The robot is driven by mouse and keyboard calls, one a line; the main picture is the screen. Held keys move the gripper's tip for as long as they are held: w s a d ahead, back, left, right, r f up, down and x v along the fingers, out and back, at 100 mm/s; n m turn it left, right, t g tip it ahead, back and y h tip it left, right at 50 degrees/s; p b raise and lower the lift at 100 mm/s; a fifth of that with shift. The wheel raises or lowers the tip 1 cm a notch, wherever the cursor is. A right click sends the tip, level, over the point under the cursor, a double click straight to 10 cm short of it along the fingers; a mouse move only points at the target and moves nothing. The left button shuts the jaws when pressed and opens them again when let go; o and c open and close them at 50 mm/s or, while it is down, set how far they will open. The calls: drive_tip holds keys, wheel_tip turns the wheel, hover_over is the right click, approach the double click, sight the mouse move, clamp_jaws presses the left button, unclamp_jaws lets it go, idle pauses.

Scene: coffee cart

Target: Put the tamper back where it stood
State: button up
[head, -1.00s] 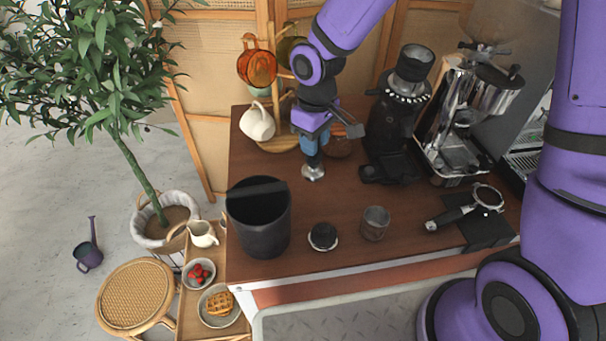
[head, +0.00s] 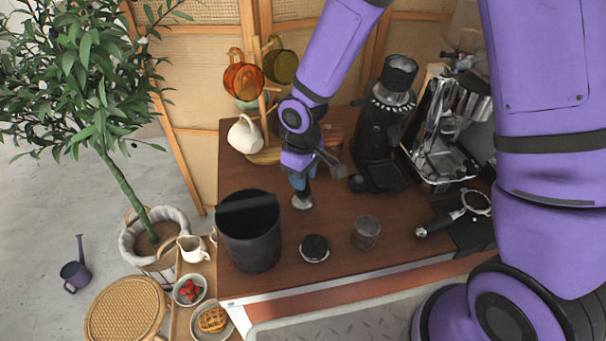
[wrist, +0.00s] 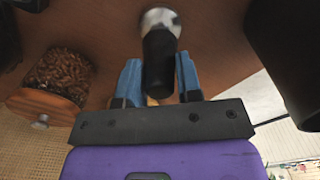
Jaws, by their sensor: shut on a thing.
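The tamper has a black handle and a round silver base (head: 302,201). In the head view my gripper (head: 300,180) is over the middle left of the brown counter (head: 345,210), shut on the tamper's handle. The base points down; I cannot tell whether it touches the counter. In the wrist view the blue fingers (wrist: 159,82) are on either side of the black handle (wrist: 158,58), with the silver base beyond. A black round piece with a pale rim (head: 315,247) sits on the counter in front of the tamper.
A dark bin (head: 250,240) stands left of the tamper. A metal cup (head: 366,232) is right of the round piece. The grinder (head: 385,130), espresso machine (head: 445,140) and portafilter (head: 455,215) are to the right. A cream pitcher (head: 244,135) and bean jar (wrist: 60,75) stand behind.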

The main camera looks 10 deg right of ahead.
drive_tip(key=o, duration=1)
wheel_tip(320, 180, up, 12)
drive_tip(key=s+d+r+m+t, duration=0.1)
drive_tip(key=s+d+r+m, duration=0.1)
drive_tip(key=s+d+r, duration=0.35)
drive_tip(key=s+d+r+m+t, duration=0.2)
drive_tip(key=d+r, duration=0.4)
drive_tip(key=r, duration=0.2)
drive_tip(key=shift+s+d+r+m+t, duration=0.35)
drive_tip(key=shift+s+d+r+m, duration=0.8)
drive_tip(key=shift+s, duration=0.9)
drive_tip(key=shift+s+d+r+m+t, duration=0.45)
drive_tip(key=shift+s+d+r, duration=0.35)
drive_tip(key=shift+s+d, duration=1)
drive_tip(key=shift+s+d+r+m+t, duration=0.3)
drive_tip(key=shift+s+d+r+m, duration=0.65)
drive_tip(key=shift+s, duration=1.3)
drive_tip(key=shift+d, duration=0.15)
